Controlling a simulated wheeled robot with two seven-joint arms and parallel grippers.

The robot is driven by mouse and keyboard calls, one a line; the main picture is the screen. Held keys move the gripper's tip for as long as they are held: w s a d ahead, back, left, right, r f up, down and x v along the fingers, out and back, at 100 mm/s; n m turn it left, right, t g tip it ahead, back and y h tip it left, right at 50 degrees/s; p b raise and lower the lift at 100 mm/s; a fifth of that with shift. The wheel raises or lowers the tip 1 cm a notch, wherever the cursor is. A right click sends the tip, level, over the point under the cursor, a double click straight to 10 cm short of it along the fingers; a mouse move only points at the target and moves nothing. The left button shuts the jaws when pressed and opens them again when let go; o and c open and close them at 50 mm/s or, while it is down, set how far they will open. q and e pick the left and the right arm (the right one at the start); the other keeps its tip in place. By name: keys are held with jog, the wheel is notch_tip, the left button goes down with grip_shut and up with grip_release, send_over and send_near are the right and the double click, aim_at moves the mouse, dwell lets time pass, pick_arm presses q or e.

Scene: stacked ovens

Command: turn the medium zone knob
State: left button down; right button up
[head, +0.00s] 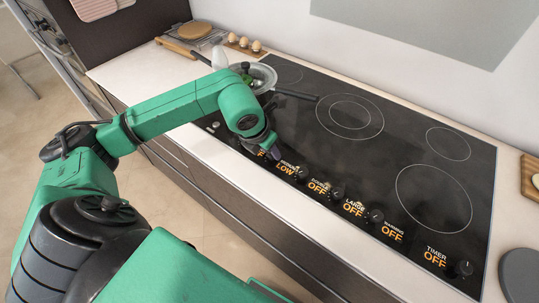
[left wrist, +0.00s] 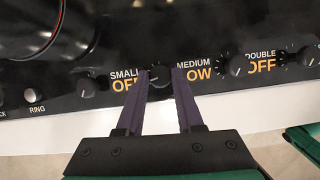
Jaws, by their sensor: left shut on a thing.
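The medium zone knob (left wrist: 160,75) is a small black knob just left of the MEDIUM label in the left wrist view. The fingers of my left gripper (left wrist: 160,80) stand on either side of it and are shut on it. The display beside it (head: 286,170) reads LOW in the head view; in the wrist view a finger hides its first letter. In the head view my left gripper (head: 271,151) reaches down to the cooktop's front edge, and the wrist mostly hides this knob. My right gripper is not in view.
The black cooktop (head: 300,120) carries more knobs along its front, including one right of MEDIUM (left wrist: 236,65). The SMALL, DOUBLE, LARGE, WARMING and TIMER displays read OFF where visible. A pan (head: 268,78) stands behind my forearm. Eggs (head: 243,42) sit at the back left.

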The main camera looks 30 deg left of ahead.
pick_arm(q)
jog(key=n+b, duration=0.1)
jog(key=n, duration=0.1)
jog(key=n+y+b, duration=0.1)
jog(key=n+b, duration=0.1)
jog(key=shift+w+d+n+y, duration=0.1)
jog(key=shift+d+n+y, duration=0.1)
jog(key=shift+n+y, duration=0.1)
jog(key=shift+d+n+y+b, duration=0.1)
jog(key=shift+n+y+b, duration=0.55)
jog(key=shift+n, duration=0.55)
jog(key=shift+n+g+y+b, duration=0.4)
jog(key=shift+n+b, duration=0.15)
jog(key=shift+n, duration=0.75)
jog(key=shift+r, duration=0.1)
jog(key=c, duration=0.6)
grip_release()
jog(key=shift+o, duration=0.2)
